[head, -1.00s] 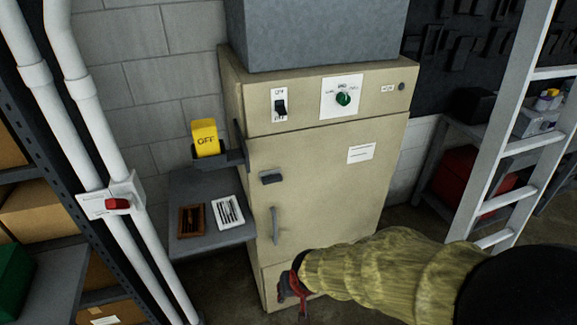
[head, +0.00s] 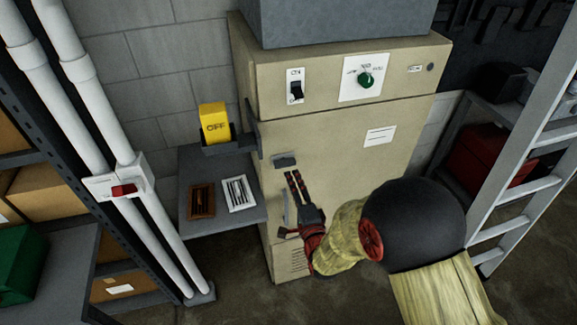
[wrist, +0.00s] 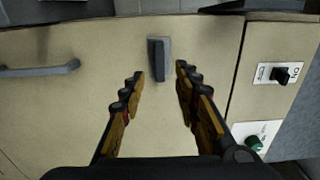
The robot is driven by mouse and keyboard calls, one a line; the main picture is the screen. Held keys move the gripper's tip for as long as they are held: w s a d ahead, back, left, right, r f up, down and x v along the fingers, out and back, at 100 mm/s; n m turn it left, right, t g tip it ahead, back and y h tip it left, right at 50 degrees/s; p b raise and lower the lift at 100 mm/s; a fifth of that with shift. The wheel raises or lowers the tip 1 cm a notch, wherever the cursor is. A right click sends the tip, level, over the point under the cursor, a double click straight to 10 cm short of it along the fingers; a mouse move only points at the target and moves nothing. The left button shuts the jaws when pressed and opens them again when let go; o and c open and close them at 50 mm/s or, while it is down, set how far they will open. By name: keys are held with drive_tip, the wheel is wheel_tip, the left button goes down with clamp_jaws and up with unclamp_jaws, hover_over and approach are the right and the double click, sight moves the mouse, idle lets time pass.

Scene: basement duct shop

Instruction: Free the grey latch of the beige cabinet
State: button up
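The beige cabinet (head: 350,135) stands upright with its door shut. Its grey latch (head: 284,160) is a small bar on the upper left of the door, lying level in the head view. In the wrist view the latch (wrist: 157,58) is a dark bar on a lighter grey plate, just beyond my fingertips and between their lines. My gripper (head: 295,178) is in front of the door just below the latch. In the wrist view my gripper (wrist: 160,72) is open and empty, fingers on either side of the latch's line. Contact with the door cannot be told.
A grey door handle (head: 286,210) is below the latch. A black switch (head: 296,91) and green knob (head: 366,79) are above. A ladder (head: 530,165) stands right.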

sight(286, 166)
drive_tip(key=x, duration=0.7)
drive_tip(key=shift+w+a+f, duration=0.1)
drive_tip(key=shift+w, duration=0.25)
drive_tip(key=c, duration=0.8)
clamp_jaws()
